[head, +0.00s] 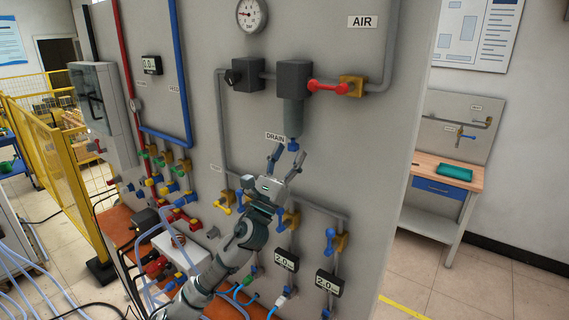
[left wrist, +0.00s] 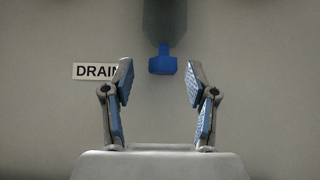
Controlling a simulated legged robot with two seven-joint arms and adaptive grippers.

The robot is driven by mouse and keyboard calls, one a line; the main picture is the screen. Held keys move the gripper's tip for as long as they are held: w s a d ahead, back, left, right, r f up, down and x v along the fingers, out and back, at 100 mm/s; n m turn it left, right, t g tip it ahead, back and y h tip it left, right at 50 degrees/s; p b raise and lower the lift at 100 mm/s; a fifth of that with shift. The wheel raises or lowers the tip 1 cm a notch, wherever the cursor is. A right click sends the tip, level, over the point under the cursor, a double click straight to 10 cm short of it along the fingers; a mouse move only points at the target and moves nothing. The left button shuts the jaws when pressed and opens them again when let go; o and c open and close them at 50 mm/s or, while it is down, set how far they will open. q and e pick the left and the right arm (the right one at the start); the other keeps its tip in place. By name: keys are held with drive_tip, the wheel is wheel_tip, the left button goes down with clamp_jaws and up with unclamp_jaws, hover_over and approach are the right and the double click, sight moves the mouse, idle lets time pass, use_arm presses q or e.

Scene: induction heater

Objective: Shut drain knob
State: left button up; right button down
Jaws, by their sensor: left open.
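The blue drain knob (head: 293,144) sits at the bottom of a dark grey cylindrical bowl (head: 293,116) on the grey panel, right of the DRAIN label (head: 275,137). In the left wrist view the knob (left wrist: 162,63) is near the top centre, beyond the fingertips and between their lines. My left gripper (head: 286,156) is open and empty just below the knob, its fingers pointing up toward it. In the left wrist view both fingers of the gripper (left wrist: 160,85) stand apart with blue pads facing inward. No contact with the knob shows. My right gripper is not in view.
A red-handled valve (head: 328,87) and grey pipes are right of the bowl. A blue valve handle (head: 330,240) and digital displays (head: 286,260) are lower on the panel. A yellow fence (head: 50,150) stands at left, a workbench (head: 445,185) at right.

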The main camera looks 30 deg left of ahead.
use_arm(q)
drive_tip(key=v, duration=1.2)
drive_tip(key=shift+w+a+f, duration=0.1)
